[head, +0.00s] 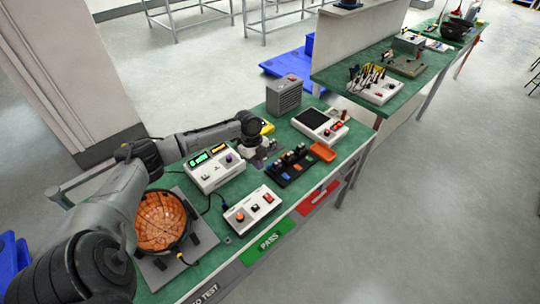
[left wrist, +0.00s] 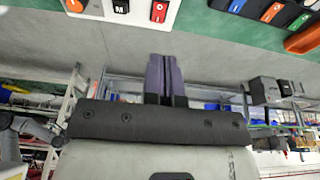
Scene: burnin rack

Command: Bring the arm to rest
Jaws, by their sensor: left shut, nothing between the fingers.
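My left arm reaches in from the left in the head view, across the near bench. Its gripper (head: 262,157) is over the green bench top, between a white supply box with a lit green display (head: 214,170) and a black rack with several small coloured parts (head: 291,167). In the left wrist view the two purple-grey fingers (left wrist: 164,76) lie together with nothing between them. The black rack (left wrist: 268,12) and a white box with buttons (left wrist: 130,8) show along the top edge there. My right gripper is in neither view.
A round orange-lined bowl (head: 160,222) sits below my left forearm. A white button box (head: 253,209), an orange block (head: 322,152), a black-screened device (head: 320,124) and a grey vented box (head: 284,96) stand on the bench.

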